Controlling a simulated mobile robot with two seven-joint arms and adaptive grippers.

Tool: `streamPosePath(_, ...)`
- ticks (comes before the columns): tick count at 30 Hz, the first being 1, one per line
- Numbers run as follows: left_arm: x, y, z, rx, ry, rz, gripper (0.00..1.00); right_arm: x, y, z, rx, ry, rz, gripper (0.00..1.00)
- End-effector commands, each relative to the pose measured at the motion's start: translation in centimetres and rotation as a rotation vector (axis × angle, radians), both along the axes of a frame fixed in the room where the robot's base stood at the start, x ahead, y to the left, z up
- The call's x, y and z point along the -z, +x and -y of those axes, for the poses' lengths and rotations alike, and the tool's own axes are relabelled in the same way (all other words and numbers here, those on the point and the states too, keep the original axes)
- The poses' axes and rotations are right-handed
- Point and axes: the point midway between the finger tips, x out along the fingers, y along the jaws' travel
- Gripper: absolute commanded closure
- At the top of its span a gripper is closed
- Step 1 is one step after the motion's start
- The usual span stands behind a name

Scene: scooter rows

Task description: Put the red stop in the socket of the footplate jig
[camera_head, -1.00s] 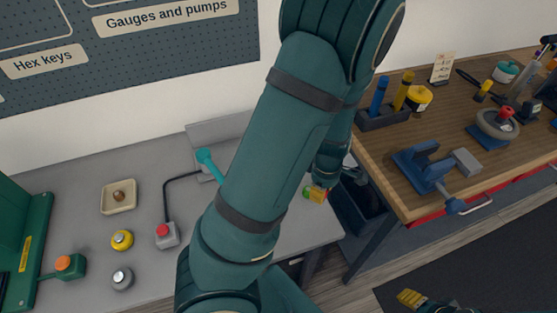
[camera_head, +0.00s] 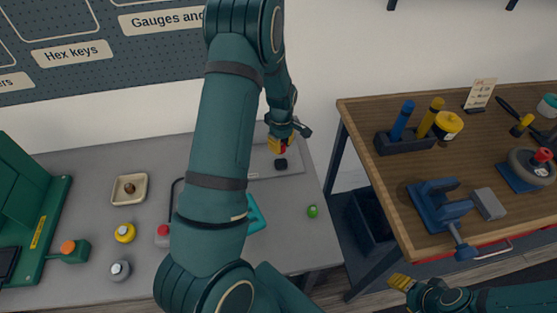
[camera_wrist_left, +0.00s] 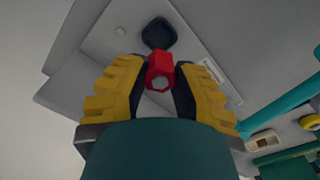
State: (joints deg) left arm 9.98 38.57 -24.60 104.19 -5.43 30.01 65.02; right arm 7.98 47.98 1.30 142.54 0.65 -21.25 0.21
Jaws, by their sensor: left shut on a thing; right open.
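The red stop (camera_wrist_left: 160,66) is between the yellow fingers of my left gripper (camera_wrist_left: 157,92) in the left wrist view, with a pale end face. In the head view, the red stop (camera_head: 283,148) shows small at the tip of my left gripper (camera_head: 282,143), which is shut on it. A black socket (camera_head: 281,164) is on the pale plate of the footplate jig (camera_head: 262,172), just below the gripper. The socket also shows beyond the stop in the wrist view (camera_wrist_left: 158,33); the stop looks apart from it. My right gripper (camera_head: 401,283) is open and empty at lower right.
A green ball (camera_head: 313,211) lies near the grey table's right edge. A teal piece (camera_head: 256,215) is partly hidden by my left arm. A tan tray (camera_head: 129,189), a yellow knob (camera_head: 125,232) and a grey knob (camera_head: 120,270) stand left. A wooden bench (camera_head: 367,182) stands right.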

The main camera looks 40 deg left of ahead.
Motion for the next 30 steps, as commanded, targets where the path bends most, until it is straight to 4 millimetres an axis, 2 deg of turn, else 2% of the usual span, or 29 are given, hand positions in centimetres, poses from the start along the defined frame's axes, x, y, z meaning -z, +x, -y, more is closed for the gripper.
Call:
streamPosePath(1, 1.2, -0.1, 0.0, -0.001, -0.001, -0.004, 0.98, 0.2, 0.0, 0.0, 0.000, 0.000, 0.000, 0.46)
streamPosePath(3, 2.3, -0.1, 0.0, -0.001, -0.001, -0.003, 0.98, 0.3, 0.0, 0.0, 0.000, -0.001, 0.000, 0.46)
streamPosePath(11, 4.3, 0.0, 0.0, -0.002, 0.000, -0.001, 0.98, 0.4, 0.0, 0.0, 0.000, -0.001, 0.000, 0.46)
streamPosePath(18, 7.3, 0.0, 0.0, -0.001, 0.000, -0.001, 0.98, 0.6, 0.0, 0.0, 0.000, -0.001, 0.000, 0.46)
streamPosePath(30, 7.9, 0.0, 0.0, -0.002, 0.000, 0.001, 0.98, 1.0, 0.0, 0.0, 0.000, -0.002, 0.000, 0.46)
